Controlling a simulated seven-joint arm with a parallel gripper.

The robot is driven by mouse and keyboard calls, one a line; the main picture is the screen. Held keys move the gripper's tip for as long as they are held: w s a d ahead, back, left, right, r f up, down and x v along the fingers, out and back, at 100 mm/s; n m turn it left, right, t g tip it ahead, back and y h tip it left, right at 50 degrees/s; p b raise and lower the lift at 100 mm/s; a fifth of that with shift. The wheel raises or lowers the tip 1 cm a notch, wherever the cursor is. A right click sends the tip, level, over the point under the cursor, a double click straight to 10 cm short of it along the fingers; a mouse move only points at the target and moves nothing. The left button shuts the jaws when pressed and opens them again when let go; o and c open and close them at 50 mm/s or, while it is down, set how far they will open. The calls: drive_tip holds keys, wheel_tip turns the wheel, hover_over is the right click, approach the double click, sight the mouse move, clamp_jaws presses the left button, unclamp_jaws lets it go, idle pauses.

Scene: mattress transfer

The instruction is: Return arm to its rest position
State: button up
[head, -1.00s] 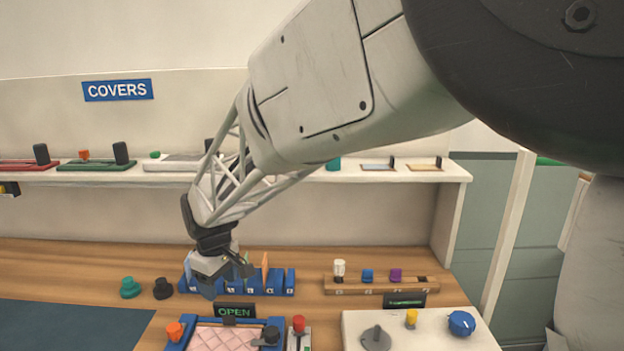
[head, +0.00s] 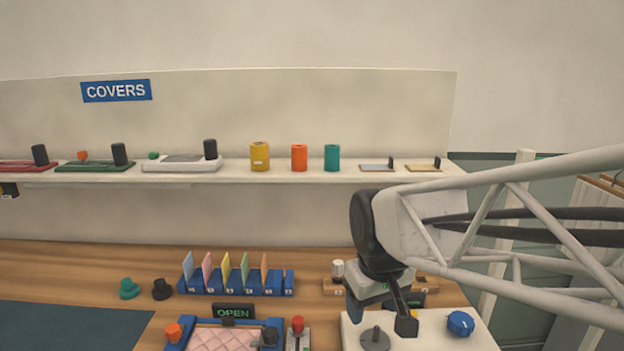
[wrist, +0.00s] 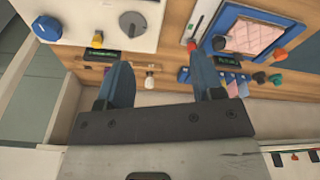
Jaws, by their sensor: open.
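My gripper (head: 380,312) is in the head view at the right, above the white panel (head: 435,338) and in front of the wooden peg block (head: 333,287), which it partly hides. In the wrist view my gripper (wrist: 165,80) shows two blue fingers spread wide apart, with nothing between them but background. The fingers are open and empty. My arm reaches in from the right edge of the head view.
A blue rack (head: 217,283) holds several coloured cards. A tray with a pink quilted pad (head: 228,339) lies at the front, beside an OPEN sign (head: 233,311). The shelf (head: 280,178) behind bears covers and cylinders.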

drive_tip(key=s+d+f+m, duration=0.1)
drive_tip(key=s+d+m, duration=0.3)
drive_tip(key=s+d, duration=0.4)
drive_tip(key=s, duration=0.3)
drive_tip(key=shift+s+d+f+t, duration=0.2)
drive_tip(key=shift+f+t, duration=0.1)
drive_tip(key=shift+f, duration=0.1)
idle(0.7)
